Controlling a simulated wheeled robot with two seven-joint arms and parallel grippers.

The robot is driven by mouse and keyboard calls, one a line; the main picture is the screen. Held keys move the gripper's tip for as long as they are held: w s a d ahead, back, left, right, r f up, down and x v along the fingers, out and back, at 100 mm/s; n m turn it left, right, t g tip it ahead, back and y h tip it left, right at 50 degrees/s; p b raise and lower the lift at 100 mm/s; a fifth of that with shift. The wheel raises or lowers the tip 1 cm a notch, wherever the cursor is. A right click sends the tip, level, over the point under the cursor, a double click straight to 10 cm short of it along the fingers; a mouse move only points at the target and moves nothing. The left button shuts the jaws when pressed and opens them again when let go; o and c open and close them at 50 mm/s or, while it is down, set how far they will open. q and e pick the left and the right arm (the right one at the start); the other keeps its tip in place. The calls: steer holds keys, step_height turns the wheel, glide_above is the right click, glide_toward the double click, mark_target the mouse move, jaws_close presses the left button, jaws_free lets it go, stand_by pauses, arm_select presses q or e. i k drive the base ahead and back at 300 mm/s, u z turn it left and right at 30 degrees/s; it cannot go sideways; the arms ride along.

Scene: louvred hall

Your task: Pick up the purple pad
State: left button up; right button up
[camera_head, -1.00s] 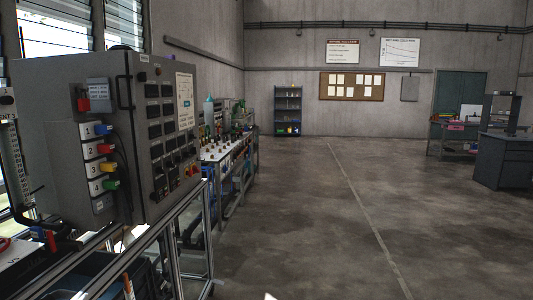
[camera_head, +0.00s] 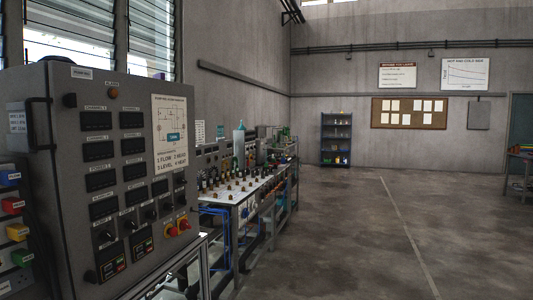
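I cannot make out a purple pad anywhere in the head view. Neither of my grippers shows in this view. A long workbench (camera_head: 228,198) runs along the left wall with many small parts on it. They are too small to tell apart.
A grey control cabinet (camera_head: 130,170) with dark displays stands close at the left. A blue shelf (camera_head: 336,138) stands at the far wall, left of a notice board (camera_head: 409,113). Part of a table (camera_head: 520,160) shows at the right edge. The concrete floor (camera_head: 360,240) in the middle and right is clear.

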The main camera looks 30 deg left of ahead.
mark_target(161, 76)
steer(key=u, duration=0.15)
steer(key=i, duration=2)
steer(key=u, duration=1.5)
steer(key=i, duration=1.05)
steer(key=u, duration=1.15)
